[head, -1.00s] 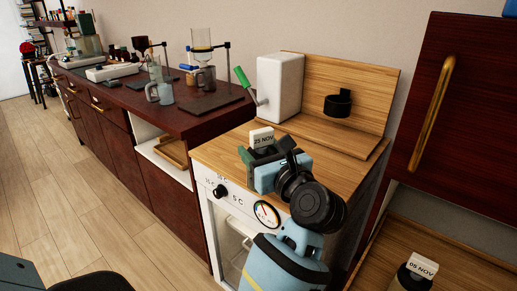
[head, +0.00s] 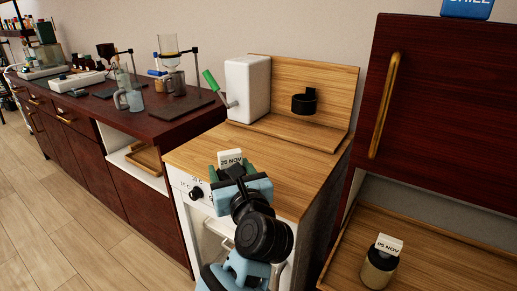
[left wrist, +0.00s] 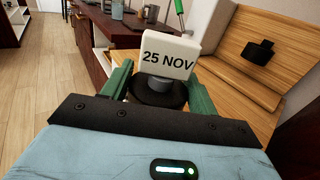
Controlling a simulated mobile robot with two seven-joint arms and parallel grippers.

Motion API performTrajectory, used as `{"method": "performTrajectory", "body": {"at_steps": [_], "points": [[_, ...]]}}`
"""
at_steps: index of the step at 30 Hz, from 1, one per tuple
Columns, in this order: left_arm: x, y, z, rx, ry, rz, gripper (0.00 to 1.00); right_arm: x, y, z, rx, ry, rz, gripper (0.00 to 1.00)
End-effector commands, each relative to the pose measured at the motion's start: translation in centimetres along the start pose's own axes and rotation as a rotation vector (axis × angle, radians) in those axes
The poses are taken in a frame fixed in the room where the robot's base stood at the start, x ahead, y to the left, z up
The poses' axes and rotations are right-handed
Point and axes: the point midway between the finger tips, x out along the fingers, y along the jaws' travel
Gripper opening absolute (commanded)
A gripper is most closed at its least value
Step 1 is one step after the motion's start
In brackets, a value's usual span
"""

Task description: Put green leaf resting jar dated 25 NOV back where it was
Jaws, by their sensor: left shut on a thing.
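The jar dated 25 NOV shows its white label tag (head: 230,158) above my left gripper (head: 230,173) in the head view. In the left wrist view its tag (left wrist: 168,54) reads 25 NOV, with a dark round lid (left wrist: 160,95) below it. The green fingers of my left gripper (left wrist: 160,90) are shut on the jar, one on each side. The jar's body is hidden by the gripper. It is held near the front edge of the wooden-topped cabinet (head: 285,180). My right gripper is not in view.
Another jar (head: 378,270), tagged 05 NOV, stands in a wooden tray (head: 430,255) at lower right, below a dark red door (head: 440,110). A white box with a green lever (head: 248,88) and a black ring holder (head: 304,103) are at the back of the wooden top.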

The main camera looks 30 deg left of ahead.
Motion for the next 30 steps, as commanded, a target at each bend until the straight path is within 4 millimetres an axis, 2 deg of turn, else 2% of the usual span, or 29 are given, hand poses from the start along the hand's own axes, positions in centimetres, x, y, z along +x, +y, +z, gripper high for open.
{"method": "performTrajectory", "body": {"at_steps": [5, 12, 18, 24, 30], "points": [[-1.9, 0.5, -3.1, 0.009, -0.006, -0.253, 0.20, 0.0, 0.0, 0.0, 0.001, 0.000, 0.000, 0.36], [-7.2, 0.5, -6.6, 0.010, -0.001, -0.602, 0.20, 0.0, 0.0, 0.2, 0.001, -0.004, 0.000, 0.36], [-11.6, 0.9, -8.3, 0.003, 0.000, -0.811, 0.20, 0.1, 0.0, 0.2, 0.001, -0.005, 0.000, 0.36], [-13.3, 1.1, -8.8, -0.001, -0.001, -0.886, 0.20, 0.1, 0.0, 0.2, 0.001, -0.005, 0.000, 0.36], [-13.3, 1.1, -8.8, -0.002, -0.002, -0.889, 0.20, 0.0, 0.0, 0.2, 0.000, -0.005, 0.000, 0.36]]}}
